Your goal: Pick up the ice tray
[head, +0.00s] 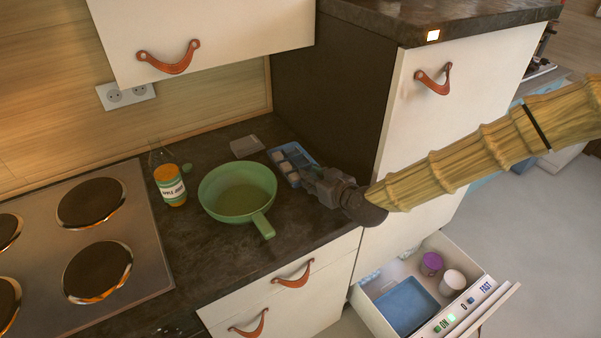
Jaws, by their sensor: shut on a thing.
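The ice tray (283,157) is blue with pale cubes in its cells. It is on the dark countertop, right of the green pan and beside the dark side panel of the tall cabinet. My gripper (312,178) reaches in from the right and is shut on the tray's near right end. The fingertips are small and partly hidden against the tray. I cannot tell whether the tray is lifted off the counter.
A green pan (237,190) with its handle toward the front stands left of the tray. A bottle (170,184) and a stove (85,245) are farther left. A small grey box (247,146) lies behind. An open drawer (415,290) with cups juts out below right.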

